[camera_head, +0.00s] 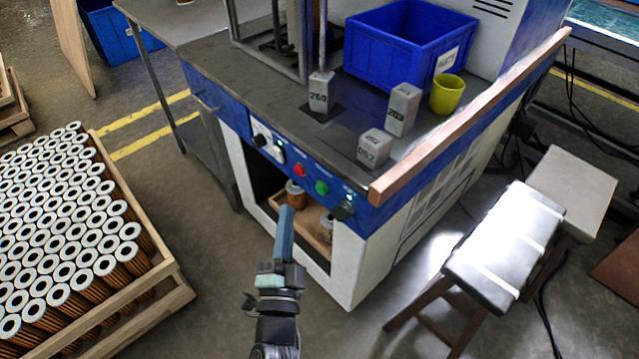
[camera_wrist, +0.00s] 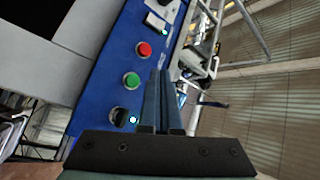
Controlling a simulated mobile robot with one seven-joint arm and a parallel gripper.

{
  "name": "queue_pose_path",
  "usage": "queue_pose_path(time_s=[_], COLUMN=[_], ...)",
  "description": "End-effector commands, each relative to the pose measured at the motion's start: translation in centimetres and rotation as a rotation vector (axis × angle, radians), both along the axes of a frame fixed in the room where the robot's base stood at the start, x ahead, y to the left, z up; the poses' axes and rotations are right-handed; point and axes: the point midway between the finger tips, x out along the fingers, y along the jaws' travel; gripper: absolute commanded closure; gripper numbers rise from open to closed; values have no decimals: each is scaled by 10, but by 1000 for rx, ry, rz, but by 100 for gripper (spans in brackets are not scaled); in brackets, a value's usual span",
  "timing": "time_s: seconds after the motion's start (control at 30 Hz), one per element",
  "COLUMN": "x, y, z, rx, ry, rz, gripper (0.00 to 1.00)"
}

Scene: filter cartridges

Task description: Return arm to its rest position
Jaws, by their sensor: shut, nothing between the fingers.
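My gripper (camera_head: 286,222) is in the lower middle of the head view, with its blue fingers together and nothing between them. It is in front of the workbench (camera_head: 240,75), near the blue control panel and the open cubby below it. In the wrist view my gripper (camera_wrist: 165,75) shows its two fingers side by side, pointing along the panel (camera_wrist: 110,65). The panel has a red button (camera_wrist: 144,49), a green button (camera_wrist: 132,80) and a black knob (camera_wrist: 118,114). I cannot tell from the views how far the fingertips are from the panel.
A wooden crate (camera_head: 160,291) of filter cartridges stands at left. Grey blocks (camera_head: 403,108), a yellow mug (camera_head: 447,94) and a blue bin (camera_head: 385,52) are on the bench. A wooden rail (camera_head: 470,115) edges it. A stool (camera_head: 505,245) stands right. Floor between crate and bench is clear.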

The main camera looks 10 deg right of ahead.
Motion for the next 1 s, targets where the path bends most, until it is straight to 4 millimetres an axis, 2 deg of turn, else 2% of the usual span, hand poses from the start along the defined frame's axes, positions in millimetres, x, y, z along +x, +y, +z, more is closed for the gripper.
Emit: queue_pose_path(time_s=[0.77, 0.87, 0.97, 1.0], x=[1, 8, 23, 29], y=[0, 3, 11, 14], z=[1, 20, 66, 92], rx=[-1, -23, -81, -118], ry=[-1, -25, -78, -108], rz=[1, 15, 46, 59], gripper=[100, 100, 100, 100])
